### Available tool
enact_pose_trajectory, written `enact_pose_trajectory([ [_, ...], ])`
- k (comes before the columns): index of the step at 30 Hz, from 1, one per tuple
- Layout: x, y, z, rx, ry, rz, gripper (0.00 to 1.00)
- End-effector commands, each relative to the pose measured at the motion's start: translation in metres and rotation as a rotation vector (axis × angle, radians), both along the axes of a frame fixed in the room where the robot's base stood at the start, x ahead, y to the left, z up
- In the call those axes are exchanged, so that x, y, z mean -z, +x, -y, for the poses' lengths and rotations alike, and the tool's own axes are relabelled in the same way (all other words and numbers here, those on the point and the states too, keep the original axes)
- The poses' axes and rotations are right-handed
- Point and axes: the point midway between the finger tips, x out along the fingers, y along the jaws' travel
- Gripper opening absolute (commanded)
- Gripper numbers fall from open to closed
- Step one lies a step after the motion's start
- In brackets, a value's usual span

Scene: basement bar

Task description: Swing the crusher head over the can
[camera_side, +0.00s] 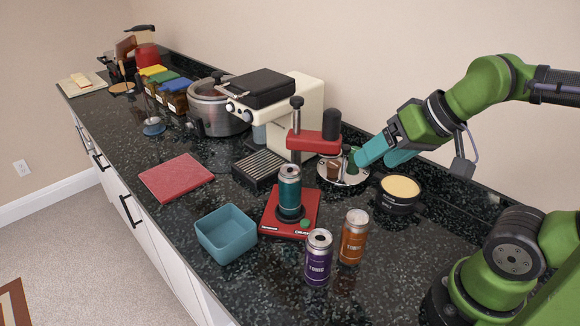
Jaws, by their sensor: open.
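The can crusher has a red base (274,221) with a green button on its front right corner. A teal can (289,187) stands upright on the base. The red crusher head (313,141) is behind and to the right of the can, not above it. A black post with a knob rises at its left end and a black cylinder at its right end. How the head joins the base is partly hidden. My gripper (377,160) has teal fingers, open and apparently empty. It is right of the head, with a visible gap between them.
A plate (357,181) with small items lies below my fingers. A black tin (398,203) is on its right. Orange (354,237) and purple (318,258) cans and a blue bin (226,240) stand in front. An espresso machine (310,92) stands behind the head.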

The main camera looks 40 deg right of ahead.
Motion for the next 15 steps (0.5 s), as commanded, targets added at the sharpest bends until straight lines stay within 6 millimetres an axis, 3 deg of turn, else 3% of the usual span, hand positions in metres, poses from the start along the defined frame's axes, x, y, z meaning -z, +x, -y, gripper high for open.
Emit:
enact_pose_trajectory([
  [3,0.009,0.003,-0.006,-0.025,0.000,-0.044,0.59],
  [5,0.005,0.015,-0.010,-0.048,-0.009,-0.057,0.59],
  [15,-0.067,0.124,-0.023,-0.088,-0.203,-0.227,0.59],
])
